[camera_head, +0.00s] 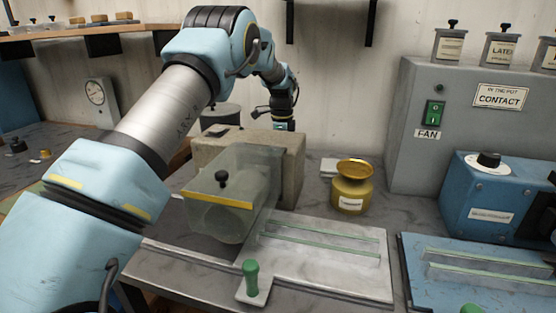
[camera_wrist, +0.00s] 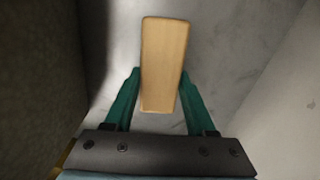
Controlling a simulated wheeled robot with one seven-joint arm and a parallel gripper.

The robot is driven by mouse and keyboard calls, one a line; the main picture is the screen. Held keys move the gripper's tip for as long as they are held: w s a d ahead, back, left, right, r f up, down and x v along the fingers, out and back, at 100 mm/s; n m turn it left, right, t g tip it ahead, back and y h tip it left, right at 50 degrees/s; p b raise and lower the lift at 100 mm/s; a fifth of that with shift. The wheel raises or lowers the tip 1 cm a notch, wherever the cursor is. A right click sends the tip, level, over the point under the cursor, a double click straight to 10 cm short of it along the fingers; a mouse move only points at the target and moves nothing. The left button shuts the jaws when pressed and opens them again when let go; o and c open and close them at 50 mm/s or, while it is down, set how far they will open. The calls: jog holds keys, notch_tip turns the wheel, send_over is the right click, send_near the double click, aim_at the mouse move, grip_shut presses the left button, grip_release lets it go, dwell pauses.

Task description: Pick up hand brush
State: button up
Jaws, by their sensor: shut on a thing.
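In the wrist view, my gripper (camera_wrist: 160,95) has its two green fingers on either side of a pale wooden block-like piece (camera_wrist: 165,62), which looks like the hand brush. The fingers are shut on it near its lower end, and it stretches away from the gripper over a grey surface. No bristles show from this angle. In the head view, my arm reaches to the back of the bench, and my wrist end (camera_head: 283,125) is behind a beige block. The fingers and the brush are hidden there.
The beige block (camera_head: 292,165) and a clear guard with a yellow edge (camera_head: 222,200) stand in front of my wrist. A yellow pot (camera_head: 349,190) stands to the right, beside the grey fan cabinet (camera_head: 420,150). The wall (camera_head: 330,90) is close behind.

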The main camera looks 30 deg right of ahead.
grip_shut()
jog(key=shift+r, duration=0.15)
notch_tip(320, 180, up, 18)
jog(key=b, duration=0.1)
jog(key=shift+b, duration=0.4)
jog(key=o, duration=0.7)
grip_release()
jog(key=c, duration=0.7)
jog(key=shift+s+f, duration=0.1)
jog(key=shift+f, duration=0.1)
